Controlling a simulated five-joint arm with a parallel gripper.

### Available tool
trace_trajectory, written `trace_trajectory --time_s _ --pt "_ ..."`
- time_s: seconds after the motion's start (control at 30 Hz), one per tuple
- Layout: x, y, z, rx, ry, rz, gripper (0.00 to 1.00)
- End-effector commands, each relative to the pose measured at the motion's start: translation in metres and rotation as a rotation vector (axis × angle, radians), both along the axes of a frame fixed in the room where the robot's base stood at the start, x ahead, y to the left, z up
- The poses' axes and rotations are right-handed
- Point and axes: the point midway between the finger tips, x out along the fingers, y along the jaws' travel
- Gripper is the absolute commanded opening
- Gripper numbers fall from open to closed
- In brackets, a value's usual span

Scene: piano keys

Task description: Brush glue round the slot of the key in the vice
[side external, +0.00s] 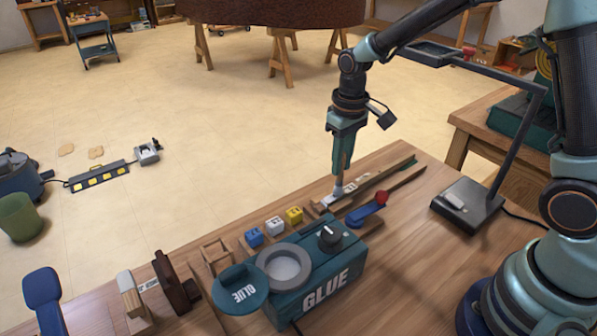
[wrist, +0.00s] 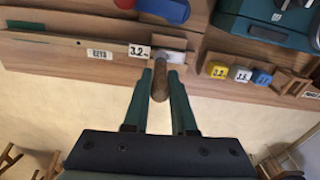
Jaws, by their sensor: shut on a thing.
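My gripper (side external: 341,172) is shut on a brush with a wooden handle (wrist: 160,80), which points down between the fingers. The brush's pale lower end (side external: 338,191) is over the near end of the long wooden key (side external: 378,180). In the wrist view the key (wrist: 60,52) carries labels reading "EZ13" and "3.2". The brush handle and fingers partly cover the pale end area, so I cannot tell whether the bristles touch, and I cannot make out the slot. The vice jaws are not clearly distinguishable. The glue pot (side external: 285,267) is open on the teal GLUE unit (side external: 335,285).
Yellow (side external: 294,215), white (side external: 275,226) and blue (side external: 254,236) numbered blocks stand along the bench edge. The GLUE lid (side external: 240,290) sits left of the pot. A lamp base (side external: 467,205) stands to the right.

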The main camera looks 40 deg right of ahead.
Motion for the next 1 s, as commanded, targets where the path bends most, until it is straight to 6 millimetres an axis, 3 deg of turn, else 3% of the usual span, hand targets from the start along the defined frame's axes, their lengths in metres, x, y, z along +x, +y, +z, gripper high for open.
trace_trajectory --time_s 0.37,0.73,1.0 --pt "0.000 0.036 0.000 0.003 0.001 0.003 0.00" --pt "0.000 -0.002 0.000 0.000 0.000 -0.001 0.00" --pt "0.000 0.027 0.000 0.002 0.001 0.005 0.00"
